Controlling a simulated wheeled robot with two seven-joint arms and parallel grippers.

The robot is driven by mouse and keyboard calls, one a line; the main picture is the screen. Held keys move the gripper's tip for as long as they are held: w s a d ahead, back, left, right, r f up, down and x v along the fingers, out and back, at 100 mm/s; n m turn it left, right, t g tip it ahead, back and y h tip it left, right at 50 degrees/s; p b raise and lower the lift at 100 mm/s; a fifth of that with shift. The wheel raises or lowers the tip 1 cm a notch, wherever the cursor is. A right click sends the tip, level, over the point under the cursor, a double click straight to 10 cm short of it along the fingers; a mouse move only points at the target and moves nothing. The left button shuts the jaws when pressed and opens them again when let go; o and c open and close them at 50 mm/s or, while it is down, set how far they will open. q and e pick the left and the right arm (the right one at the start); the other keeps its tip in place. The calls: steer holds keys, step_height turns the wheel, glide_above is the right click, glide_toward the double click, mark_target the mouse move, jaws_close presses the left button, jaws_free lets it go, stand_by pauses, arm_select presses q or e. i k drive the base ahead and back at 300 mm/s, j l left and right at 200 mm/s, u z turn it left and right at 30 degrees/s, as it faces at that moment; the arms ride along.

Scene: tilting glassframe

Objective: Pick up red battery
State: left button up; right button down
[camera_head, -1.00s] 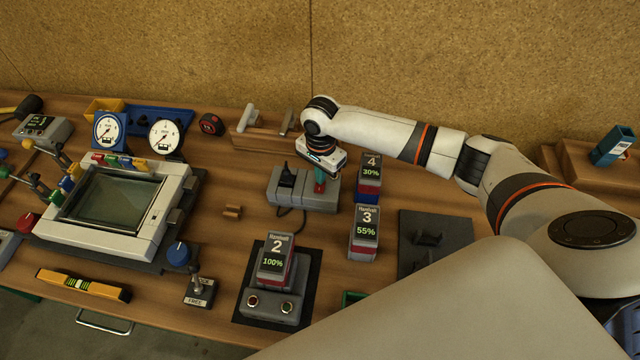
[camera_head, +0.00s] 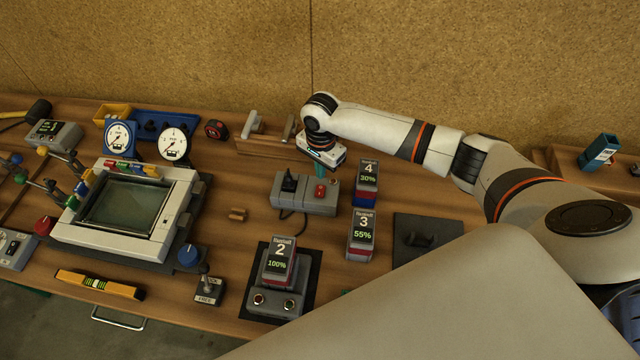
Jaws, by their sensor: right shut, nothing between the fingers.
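A battery marked 2 and 100% (camera_head: 280,262), with red sides, stands on the charger-like grey base (camera_head: 276,300) at the lower middle. A battery marked 3 and 55% (camera_head: 362,232), also with red on it, stands on the table to its right. A battery marked 4 and 30% (camera_head: 367,178), with a blue lower part, stands behind battery 3. My right gripper (camera_head: 320,172) points down above the back of a grey box with a red button (camera_head: 320,190), left of battery 4. It is shut and empty, its fingertips small and partly hidden. My left gripper is out of view.
The grey box also has a black lever (camera_head: 289,181). A device with a screen (camera_head: 122,206) fills the left side. A dark plate (camera_head: 426,238) lies right of battery 3.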

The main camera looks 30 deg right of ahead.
mark_target(277, 269)
steer(key=k+j, duration=0.5)
steer(key=k, duration=0.2)
steer(key=k+j, duration=0.5)
steer(key=k, duration=0.15)
